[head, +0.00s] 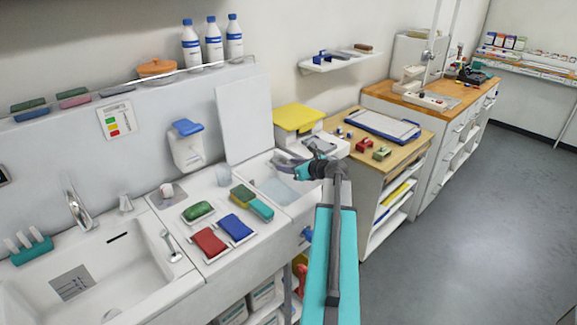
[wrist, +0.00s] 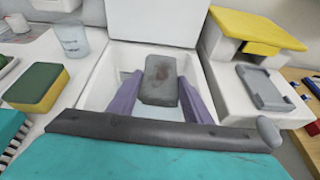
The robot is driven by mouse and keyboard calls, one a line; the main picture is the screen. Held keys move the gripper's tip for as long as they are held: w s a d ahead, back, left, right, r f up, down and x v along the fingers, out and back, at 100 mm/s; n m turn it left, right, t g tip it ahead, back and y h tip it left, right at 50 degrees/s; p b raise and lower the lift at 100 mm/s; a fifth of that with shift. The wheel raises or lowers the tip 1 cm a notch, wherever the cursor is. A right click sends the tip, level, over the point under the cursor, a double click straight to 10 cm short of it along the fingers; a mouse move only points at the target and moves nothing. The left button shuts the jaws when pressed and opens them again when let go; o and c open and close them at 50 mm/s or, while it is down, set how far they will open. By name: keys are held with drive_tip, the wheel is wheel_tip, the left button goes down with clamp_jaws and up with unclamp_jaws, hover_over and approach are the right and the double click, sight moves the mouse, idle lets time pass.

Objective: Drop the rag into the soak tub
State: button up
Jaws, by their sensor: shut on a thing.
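The rag (wrist: 160,74) is a grey folded piece with a brownish stain, seen in the wrist view between the two purple fingers. My gripper (wrist: 158,92) is shut on it. The soak tub (wrist: 103,82) is a white open basin with its white lid (head: 243,115) standing upright behind it. In the head view, my gripper (head: 287,163) is over the back right part of the soak tub (head: 262,208). The rag appears above the tub's opening in the wrist view; its height over the bottom is hard to judge.
A yellow-lidded white box (head: 299,118) stands right of the tub. A yellow-green sponge (wrist: 36,86) and a clear cup (wrist: 72,40) stand left of it. Red (head: 210,243) and blue (head: 236,227) pads lie on the counter. A sink (head: 105,270) is further left.

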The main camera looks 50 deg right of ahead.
drive_tip(key=shift+f+b, duration=1.35)
drive_tip(key=shift+f, duration=0.65)
drive_tip(key=o, duration=1.1)
drive_tip(key=shift+o, duration=0.2)
drive_tip(key=shift+s, duration=0.1)
drive_tip(key=b+v, duration=0.2)
drive_tip(key=v, duration=1.1)
drive_tip(key=shift+s+r, duration=0.2)
drive_tip(key=shift+s, duration=0.1)
